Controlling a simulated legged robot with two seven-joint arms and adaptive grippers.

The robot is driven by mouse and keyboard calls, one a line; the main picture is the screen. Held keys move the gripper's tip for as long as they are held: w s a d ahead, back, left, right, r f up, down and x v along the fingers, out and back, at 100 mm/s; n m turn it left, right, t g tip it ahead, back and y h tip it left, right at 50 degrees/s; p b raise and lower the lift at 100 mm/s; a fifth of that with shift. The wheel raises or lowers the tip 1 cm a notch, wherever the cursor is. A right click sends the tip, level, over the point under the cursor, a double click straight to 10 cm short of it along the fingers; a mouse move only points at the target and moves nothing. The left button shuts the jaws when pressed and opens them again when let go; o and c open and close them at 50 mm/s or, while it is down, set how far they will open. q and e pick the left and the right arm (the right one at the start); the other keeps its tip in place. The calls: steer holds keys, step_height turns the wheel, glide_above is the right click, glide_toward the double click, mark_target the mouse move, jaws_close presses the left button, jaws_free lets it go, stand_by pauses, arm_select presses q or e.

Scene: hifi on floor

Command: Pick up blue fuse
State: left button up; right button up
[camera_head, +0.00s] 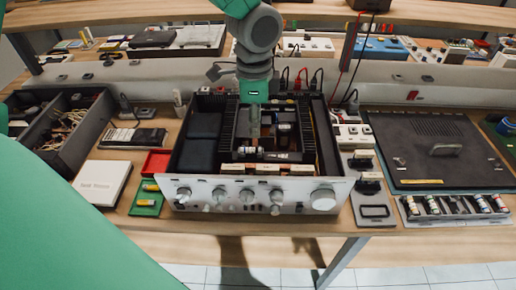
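My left gripper (254,132) reaches down from the top middle into the open hi-fi unit (247,193). Its fingers look narrow and close together, but they are too small and dark to tell whether they are open or shut. A light-and-dark cylindrical part (276,150) lies inside the unit just below and right of the fingertips; I cannot tell whether they touch it. I cannot clearly make out a blue fuse. Several small cylinders with coloured bands (484,203) stand in a tray on the right; their exact colours are hard to tell. My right gripper is not in view.
Left of the unit are a red tray (156,162), a green tray (146,210) with yellow-marked pieces, a white box (102,182) and a dark bin (98,134) with wires. A black cover panel (440,150) lies right. The unit's walls surround my gripper.

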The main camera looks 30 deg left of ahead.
mark_target(250, 148)
arm_select(q)
steer(key=a+f, duration=0.1)
steer(key=f, duration=0.1)
steer(key=a+f, duration=0.1)
steer(key=f, duration=0.2)
steer(key=shift+w+a+f, duration=0.2)
steer(key=shift+a+f, duration=0.1)
steer(key=shift+a, duration=0.1)
steer(key=f, duration=0.1)
steer(key=d+f, duration=0.1)
steer(key=f, duration=0.1)
steer(key=shift+s+d+f, duration=0.1)
steer(key=shift+s+d, duration=0.05)
steer(key=shift+d, duration=0.05)
steer(key=shift+d+f, duration=0.2)
steer(key=shift+d, duration=0.2)
steer(key=shift+a, duration=0.5)
jaws_close()
steer(key=shift+a+f, duration=0.1)
steer(key=shift+a, duration=0.15)
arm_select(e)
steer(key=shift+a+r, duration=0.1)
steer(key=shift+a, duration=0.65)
arm_select(q)
steer(key=shift+d, duration=0.15)
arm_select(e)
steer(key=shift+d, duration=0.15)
